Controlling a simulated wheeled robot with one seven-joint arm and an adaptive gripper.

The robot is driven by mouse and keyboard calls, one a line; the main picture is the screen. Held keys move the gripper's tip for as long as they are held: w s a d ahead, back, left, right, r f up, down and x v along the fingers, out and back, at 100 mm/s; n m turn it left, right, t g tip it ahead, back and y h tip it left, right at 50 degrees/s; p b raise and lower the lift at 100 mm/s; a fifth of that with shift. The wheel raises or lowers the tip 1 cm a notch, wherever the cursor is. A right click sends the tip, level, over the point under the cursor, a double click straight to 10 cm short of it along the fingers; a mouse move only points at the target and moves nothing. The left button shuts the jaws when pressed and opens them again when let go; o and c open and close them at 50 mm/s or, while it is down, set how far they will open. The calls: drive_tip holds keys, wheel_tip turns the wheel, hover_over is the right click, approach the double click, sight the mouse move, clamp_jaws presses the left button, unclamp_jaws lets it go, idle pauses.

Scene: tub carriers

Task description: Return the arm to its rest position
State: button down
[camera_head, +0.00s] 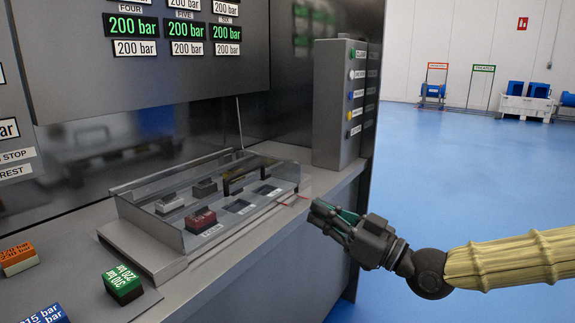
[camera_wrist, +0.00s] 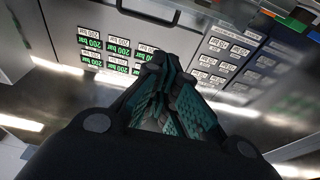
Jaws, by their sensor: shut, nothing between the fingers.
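My gripper (camera_head: 324,214) is at the right in the head view, in front of the bench edge and beside the right end of a clear-walled tray (camera_head: 150,221). Its fingers are shut with nothing between them. My arm reaches in from the right edge in a yellowish sleeve. In the wrist view the gripper's teal-padded fingers (camera_wrist: 160,70) come together in the middle, with the display panel behind them. A thin reddish item lies on the bench near the fingertips, too small to make out.
A green block (camera_head: 122,283), an orange block (camera_head: 17,259) and a blue block (camera_head: 47,315) sit on the bench at left. A grey button box (camera_head: 340,103) stands behind my gripper.

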drive_tip(key=s+a+f+m+g+h, duration=0.1)
drive_tip(key=a+f+m+g+h, duration=0.15)
drive_tip(key=f, duration=1.05)
drive_tip(key=s+a+f+m+g+h, duration=0.1)
drive_tip(key=f+m+h, duration=0.2)
drive_tip(key=f, duration=1)
drive_tip(key=s+d+f+m+g+h, duration=0.15)
drive_tip(key=s+f, duration=0.35)
drive_tip(key=f, duration=0.5)
drive_tip(key=s+d+f+m+g+h, duration=0.1)
drive_tip(key=s+d+f+g+h, duration=0.15)
drive_tip(key=s+f, duration=0.55)
drive_tip(key=s+d+f+m+g+h, duration=0.35)
drive_tip(key=s+d+f+h, duration=0.35)
drive_tip(key=s+d+f, duration=0.95)
wheel_tip(320, 180, up, 19)
drive_tip(key=a+p, duration=0.1)
drive_tip(key=p, duration=1.8)
drive_tip(key=shift+s+a+g+p, duration=0.15)
drive_tip(key=shift+s+g+p, duration=0.15)
drive_tip(key=shift+s+g, duration=0.1)
